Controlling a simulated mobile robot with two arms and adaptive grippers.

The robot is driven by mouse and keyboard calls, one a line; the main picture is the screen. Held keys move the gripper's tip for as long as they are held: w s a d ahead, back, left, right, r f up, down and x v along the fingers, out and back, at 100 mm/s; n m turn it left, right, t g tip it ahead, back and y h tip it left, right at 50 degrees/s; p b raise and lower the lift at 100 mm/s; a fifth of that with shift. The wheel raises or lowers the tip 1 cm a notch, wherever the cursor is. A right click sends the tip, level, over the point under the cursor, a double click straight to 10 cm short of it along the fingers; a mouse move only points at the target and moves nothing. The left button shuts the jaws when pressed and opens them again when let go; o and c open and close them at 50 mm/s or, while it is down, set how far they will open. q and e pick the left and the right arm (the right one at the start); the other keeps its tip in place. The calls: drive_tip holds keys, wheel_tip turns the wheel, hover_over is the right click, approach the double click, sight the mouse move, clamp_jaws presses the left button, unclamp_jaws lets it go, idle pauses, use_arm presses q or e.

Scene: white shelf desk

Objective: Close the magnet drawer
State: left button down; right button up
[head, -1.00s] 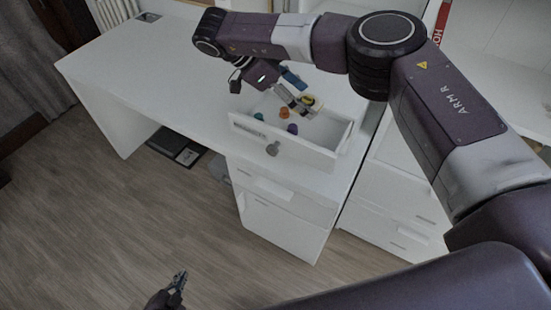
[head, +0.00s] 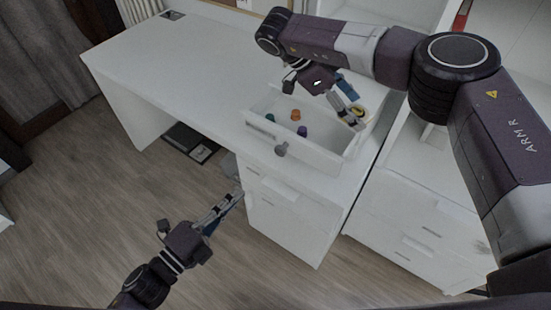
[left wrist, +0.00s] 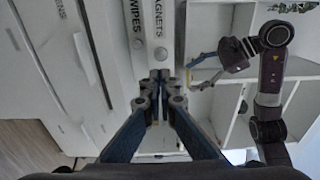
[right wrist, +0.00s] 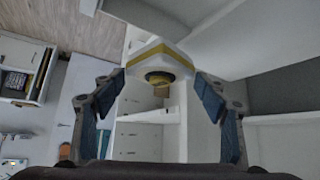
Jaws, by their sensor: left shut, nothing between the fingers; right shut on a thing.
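The white drawer (head: 315,162) stands pulled out at the desk, with a grey round knob (head: 281,150) on its front. Green, orange and purple magnets (head: 295,115) lie inside. In the left wrist view a front labelled MAGNETS (left wrist: 158,22) has a knob (left wrist: 160,54), beside a strip labelled WIPES. My left gripper (head: 240,192) is shut and empty, low in front of the desk; its fingertips (left wrist: 160,75) appear near that knob, contact unclear. My right gripper (head: 356,118) is over the drawer's right end, shut on a white and yellow object (right wrist: 160,58).
The desk top (head: 185,65) is clear on the left. Below the open drawer is a white cabinet (head: 290,225) with closed drawers. Another white drawer unit (head: 400,225) stands to the right. Dark flat items (head: 190,143) lie on the floor under the desk.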

sight(278, 152)
use_arm(q)
drive_tip(key=p+x, duration=0.2)
drive_tip(key=x, duration=1)
drive_tip(key=shift+w+d+r+p, duration=0.1)
drive_tip(key=shift+w+d+p, duration=0.05)
drive_tip(key=shift+w+p, duration=0.15)
use_arm(e)
wheel_tip(278, 152, up, 3)
drive_tip(key=shift+f, duration=0.2)
use_arm(q)
drive_tip(key=shift+w+d, duration=0.4)
drive_tip(key=shift+w, duration=0.05)
use_arm(e)
drive_tip(key=shift+r, duration=0.1)
